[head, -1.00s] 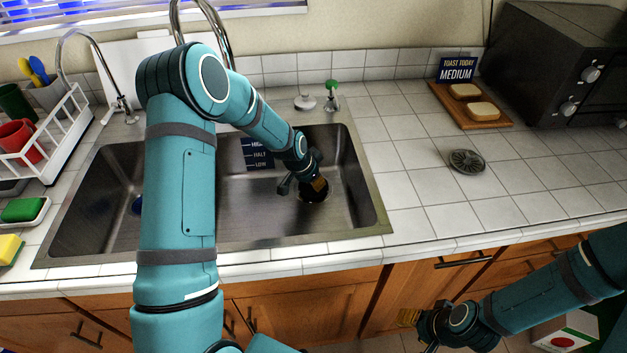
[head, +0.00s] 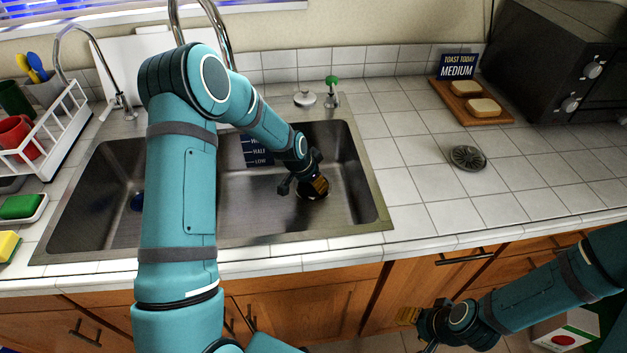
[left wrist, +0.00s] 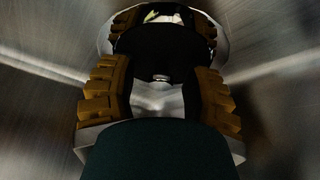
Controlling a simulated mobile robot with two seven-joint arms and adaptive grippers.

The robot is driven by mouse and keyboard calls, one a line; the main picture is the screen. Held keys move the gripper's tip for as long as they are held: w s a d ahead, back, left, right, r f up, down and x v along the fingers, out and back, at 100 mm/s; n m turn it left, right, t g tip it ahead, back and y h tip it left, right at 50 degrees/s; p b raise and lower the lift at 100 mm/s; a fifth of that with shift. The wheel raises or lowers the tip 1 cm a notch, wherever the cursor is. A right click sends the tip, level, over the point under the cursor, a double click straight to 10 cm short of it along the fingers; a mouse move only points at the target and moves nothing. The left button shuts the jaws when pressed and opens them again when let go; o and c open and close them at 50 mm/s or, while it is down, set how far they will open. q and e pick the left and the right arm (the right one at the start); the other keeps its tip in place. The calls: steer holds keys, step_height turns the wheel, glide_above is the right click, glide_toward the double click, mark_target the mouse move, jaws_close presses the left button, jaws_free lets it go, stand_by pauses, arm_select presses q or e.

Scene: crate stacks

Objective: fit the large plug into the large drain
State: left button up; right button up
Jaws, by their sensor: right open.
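My left gripper (head: 314,188) is low in the right-hand sink basin, over the drain spot. A pale-rimmed round piece (head: 312,195) shows just beneath it, mostly hidden; I cannot tell how much is large plug and how much drain. In the left wrist view its two brown-padded fingers (left wrist: 158,92) stand apart on either side of a dark area with a small metal knob (left wrist: 160,77). Whether they press on the knob is unclear. My right gripper (head: 418,326) is open and empty in front of the cabinets, below the counter edge.
A silver knobbed disc (head: 304,99) stands behind the sink (head: 375,212) by a green-topped dispenser (head: 332,92). A dark slotted disc (head: 467,158) lies on the tiled counter. A toast board (head: 480,112), toaster oven (head: 560,60) and dish rack (head: 62,135) stand around.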

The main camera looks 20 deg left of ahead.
arm_select(q)
steer(key=v, duration=1.2)
stand_by(0.4)
